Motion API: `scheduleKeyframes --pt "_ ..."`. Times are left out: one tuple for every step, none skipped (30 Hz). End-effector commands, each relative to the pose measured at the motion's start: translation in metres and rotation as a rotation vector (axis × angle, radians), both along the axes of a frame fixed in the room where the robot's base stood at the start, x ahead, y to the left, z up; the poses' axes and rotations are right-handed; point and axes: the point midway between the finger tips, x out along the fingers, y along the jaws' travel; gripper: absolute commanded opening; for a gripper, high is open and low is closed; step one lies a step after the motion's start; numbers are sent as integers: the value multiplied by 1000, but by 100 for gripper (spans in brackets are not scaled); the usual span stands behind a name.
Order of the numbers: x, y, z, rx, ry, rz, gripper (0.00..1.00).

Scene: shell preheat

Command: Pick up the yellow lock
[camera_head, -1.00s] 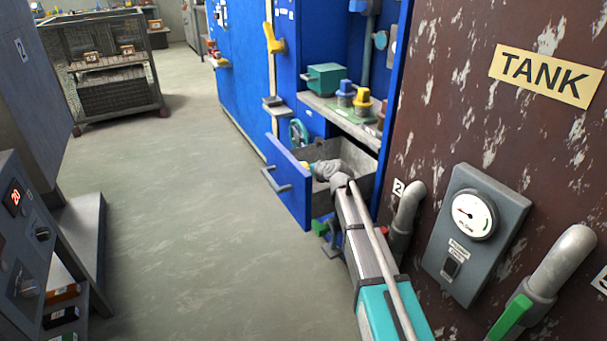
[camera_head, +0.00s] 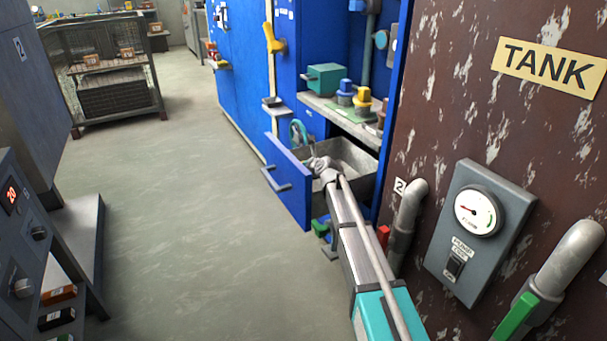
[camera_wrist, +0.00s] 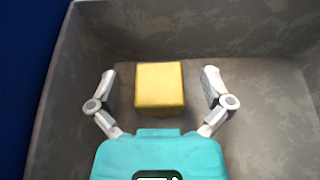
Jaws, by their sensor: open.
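In the wrist view a yellow block (camera_wrist: 160,86), which I take to be the yellow lock, lies on the floor of a grey open drawer (camera_wrist: 245,45). My gripper (camera_wrist: 160,82) is open, with one finger on each side of the block and a gap to both. I cannot tell from this view how high the fingers are above the drawer floor. In the head view my arm reaches into the drawer (camera_head: 352,156), and the block is hidden there.
The drawer's blue front (camera_head: 288,182) stands pulled out from the blue cabinet (camera_head: 240,80). A shelf (camera_head: 340,118) with a teal box (camera_head: 322,78) and several knobs is above it. A brown tank (camera_head: 470,120) with pipes stands at right.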

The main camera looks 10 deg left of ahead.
Motion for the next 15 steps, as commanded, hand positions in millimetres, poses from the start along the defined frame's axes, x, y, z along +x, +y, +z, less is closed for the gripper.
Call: scheduleKeyframes --pt "0 0 0 0 0 0 100" --pt "0 0 0 0 0 0 100" --pt "0 0 0 0 0 0 100" --pt "0 0 0 0 0 0 100" --pt "0 0 0 0 0 0 100" --pt "0 0 0 0 0 0 100" --pt "0 0 0 0 0 0 100" --pt "0 0 0 0 0 0 100" --pt "0 0 0 0 0 0 98" --pt "0 0 0 0 0 0 93" --pt "0 0 0 0 0 0 87" --pt "0 0 0 0 0 0 80" --pt "0 0 0 0 0 0 74" --pt "0 0 0 0 0 0 68" --pt "0 0 0 0 0 0 61"
